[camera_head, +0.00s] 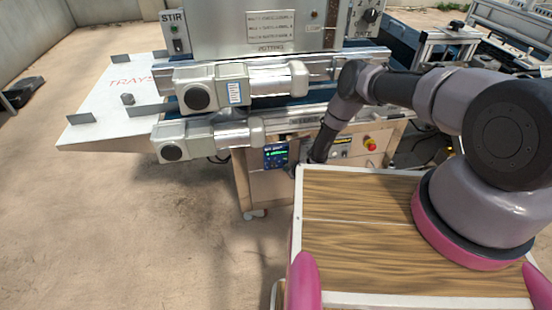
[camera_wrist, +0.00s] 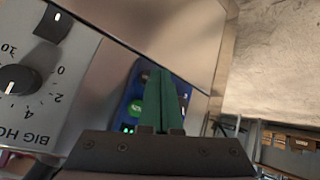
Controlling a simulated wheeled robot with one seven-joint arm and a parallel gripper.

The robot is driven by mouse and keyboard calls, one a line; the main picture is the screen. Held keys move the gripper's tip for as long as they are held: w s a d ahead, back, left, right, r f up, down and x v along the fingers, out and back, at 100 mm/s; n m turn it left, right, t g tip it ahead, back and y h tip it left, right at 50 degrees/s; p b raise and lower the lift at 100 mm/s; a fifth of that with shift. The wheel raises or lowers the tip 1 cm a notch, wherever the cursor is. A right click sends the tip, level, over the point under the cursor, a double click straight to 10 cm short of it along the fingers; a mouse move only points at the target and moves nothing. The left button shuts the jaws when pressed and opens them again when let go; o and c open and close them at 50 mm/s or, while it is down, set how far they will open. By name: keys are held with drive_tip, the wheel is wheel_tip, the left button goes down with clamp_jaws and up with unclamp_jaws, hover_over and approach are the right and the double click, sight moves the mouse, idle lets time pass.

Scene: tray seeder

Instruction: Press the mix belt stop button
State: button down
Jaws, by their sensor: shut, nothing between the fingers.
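A small blue control panel (camera_head: 276,155) with a lit display is on the front of the machine, below the lower motor. In the wrist view the blue panel (camera_wrist: 186,94) shows upside down, with a round green button (camera_wrist: 135,107) and green lit digits. My gripper (camera_wrist: 157,76) is shut and empty. Its green fingers lie over the middle of the panel and hide part of its keys. I cannot tell whether the tips touch it. No button labelled mix belt stop is readable. In the head view my gripper is just right of the panel, mostly hidden by the wrist.
A grey dial plate (camera_wrist: 27,98) with a black knob is left of the fingers in the wrist view. A red emergency button (camera_head: 370,145) is right of my arm. A STIR switch box (camera_head: 175,34) is higher up. My wood-topped base stands close in front of the machine.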

drive_tip(key=s+d, duration=0.1)
drive_tip(key=s, duration=0.4)
drive_tip(key=shift+s+d, duration=0.3)
drive_tip(key=shift+s, duration=0.1)
idle(0.8)
